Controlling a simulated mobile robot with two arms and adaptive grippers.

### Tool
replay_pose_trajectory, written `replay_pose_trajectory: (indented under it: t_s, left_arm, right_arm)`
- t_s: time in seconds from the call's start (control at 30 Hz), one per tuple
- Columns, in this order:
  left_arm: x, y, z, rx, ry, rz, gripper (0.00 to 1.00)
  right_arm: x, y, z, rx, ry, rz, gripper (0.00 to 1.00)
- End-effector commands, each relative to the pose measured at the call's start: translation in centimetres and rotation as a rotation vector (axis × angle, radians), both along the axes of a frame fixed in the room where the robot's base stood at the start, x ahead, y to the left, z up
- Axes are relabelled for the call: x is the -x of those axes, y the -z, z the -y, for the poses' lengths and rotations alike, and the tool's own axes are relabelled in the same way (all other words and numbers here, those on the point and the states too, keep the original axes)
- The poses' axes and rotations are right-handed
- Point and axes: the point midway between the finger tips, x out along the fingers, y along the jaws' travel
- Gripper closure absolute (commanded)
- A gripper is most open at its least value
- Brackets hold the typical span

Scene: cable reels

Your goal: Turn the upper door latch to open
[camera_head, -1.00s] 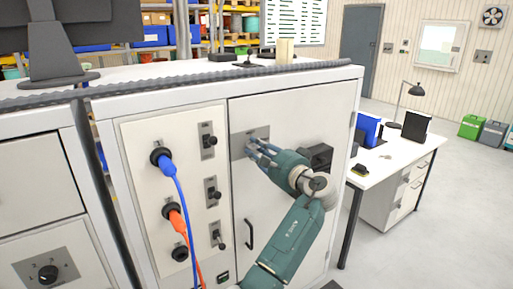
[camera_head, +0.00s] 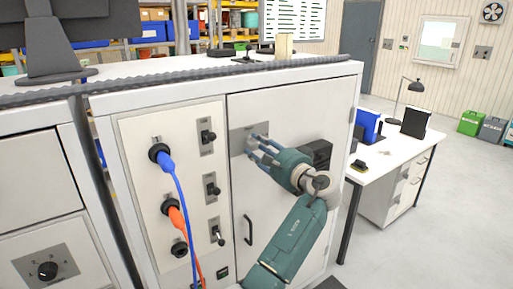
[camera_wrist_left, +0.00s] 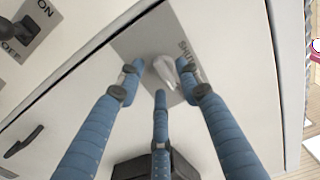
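The upper door latch is a small pale knob (camera_wrist_left: 167,72) on a grey plate (camera_head: 240,137) at the upper left of the white cabinet door (camera_head: 295,110). In the head view my fingers hide the knob. My left gripper (camera_head: 255,145) is in front of the plate. In the left wrist view its three blue fingers (camera_wrist_left: 162,82) are spread around the knob, with gaps between the visible fingertips and it. Contact on hidden sides cannot be told. The door looks closed. My right gripper is not in view.
A black handle (camera_head: 248,230) is lower on the door. Left of the door, a panel holds several switches, a blue cable (camera_head: 177,190) and an orange cable (camera_head: 187,235). A white desk (camera_head: 395,155) stands to the right, with open floor beyond.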

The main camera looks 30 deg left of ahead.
Motion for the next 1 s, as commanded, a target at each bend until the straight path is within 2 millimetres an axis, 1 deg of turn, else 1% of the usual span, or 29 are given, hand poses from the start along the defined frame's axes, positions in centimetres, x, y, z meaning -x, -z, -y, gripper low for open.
replay_pose_trajectory:
  t_s: [0.3,0.4,0.5,0.67,1.0]
  left_arm:
    - [2.5,0.2,6.2,0.005,0.004,-0.002,0.65]
    - [3.2,0.2,7.9,0.004,0.004,-0.003,0.65]
    - [3.7,0.3,9.1,0.005,0.002,-0.003,0.65]
    - [4.1,0.2,10.1,0.003,0.002,-0.003,0.65]
    - [4.2,0.2,10.2,0.003,0.001,-0.003,0.65]
  right_arm:
    - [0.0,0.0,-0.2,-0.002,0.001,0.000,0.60]
    - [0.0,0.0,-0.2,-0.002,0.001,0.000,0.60]
    - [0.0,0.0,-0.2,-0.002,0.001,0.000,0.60]
    - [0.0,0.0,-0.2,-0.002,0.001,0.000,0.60]
    - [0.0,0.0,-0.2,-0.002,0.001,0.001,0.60]
